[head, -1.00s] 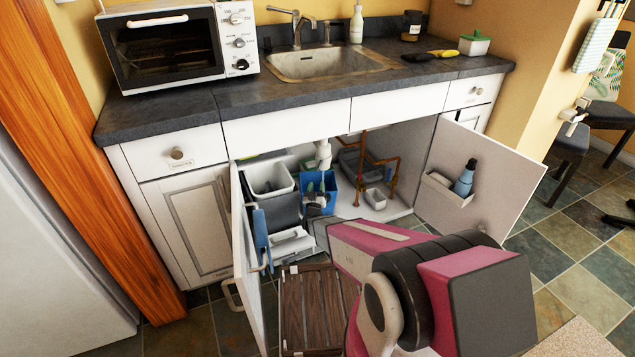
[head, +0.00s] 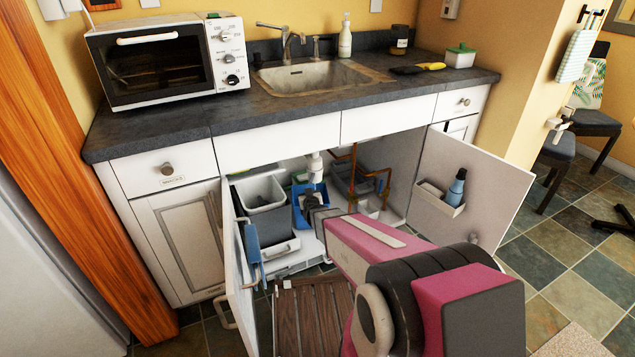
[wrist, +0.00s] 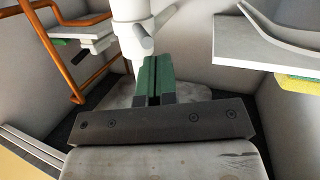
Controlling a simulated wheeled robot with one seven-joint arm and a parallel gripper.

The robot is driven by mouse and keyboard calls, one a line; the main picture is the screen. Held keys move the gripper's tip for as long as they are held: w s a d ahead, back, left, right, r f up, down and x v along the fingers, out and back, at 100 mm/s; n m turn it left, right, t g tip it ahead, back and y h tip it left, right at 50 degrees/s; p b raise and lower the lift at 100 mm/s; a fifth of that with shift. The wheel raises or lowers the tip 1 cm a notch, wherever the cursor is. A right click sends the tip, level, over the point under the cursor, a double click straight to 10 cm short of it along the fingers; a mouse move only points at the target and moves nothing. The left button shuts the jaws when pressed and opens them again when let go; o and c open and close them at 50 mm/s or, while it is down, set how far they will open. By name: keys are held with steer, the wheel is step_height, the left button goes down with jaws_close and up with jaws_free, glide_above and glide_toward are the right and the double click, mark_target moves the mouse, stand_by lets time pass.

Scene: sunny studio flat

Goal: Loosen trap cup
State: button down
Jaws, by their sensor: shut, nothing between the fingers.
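The white trap cup (head: 315,166) hangs under the sink, inside the open cabinet. In the wrist view the white trap (wrist: 131,12) is at the top, with grey lugs sticking out near its lower part. My gripper (wrist: 153,66) shows there with its green fingers shut together and nothing between them. The fingertips point up the picture, close by the trap's lower part; I cannot tell whether they touch it. In the head view my gripper (head: 309,204) is a dark shape below the cup, in front of a blue bucket (head: 297,206).
Open doors flank the cabinet; the right one (head: 478,190) carries a rack with a blue bottle (head: 456,187). A grey bin (head: 266,214) stands left of the bucket, copper pipes (head: 353,180) run at right. A wooden slatted stool (head: 312,315) stands in front.

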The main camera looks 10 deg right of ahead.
mark_target(312, 180)
steer(key=s+d+r+m+g, duration=0.1)
steer(key=s+d+r+g, duration=0.25)
steer(key=s+g, duration=0.4)
steer(key=s+d+r+g, duration=0.3)
steer(key=s+r+g, duration=0.2)
steer(key=s, duration=0.6)
steer(key=w+d+f+m+t+y, duration=0.1)
steer(key=w+d+t+y, duration=0.15)
steer(key=w, duration=0.75)
steer(key=w+d+m+t+y, duration=0.1)
steer(key=w+d+m+y, duration=0.15)
steer(key=w, duration=0.75)
steer(key=w+a+f+h, duration=0.1)
steer(key=w+a+f, duration=0.5)
steer(key=f, duration=0.1)
steer(key=shift+w+a+n, duration=0.15)
steer(key=shift+w+n, duration=0.2)
steer(key=shift+w+a, duration=0.15)
steer(key=shift+a, duration=1.2)
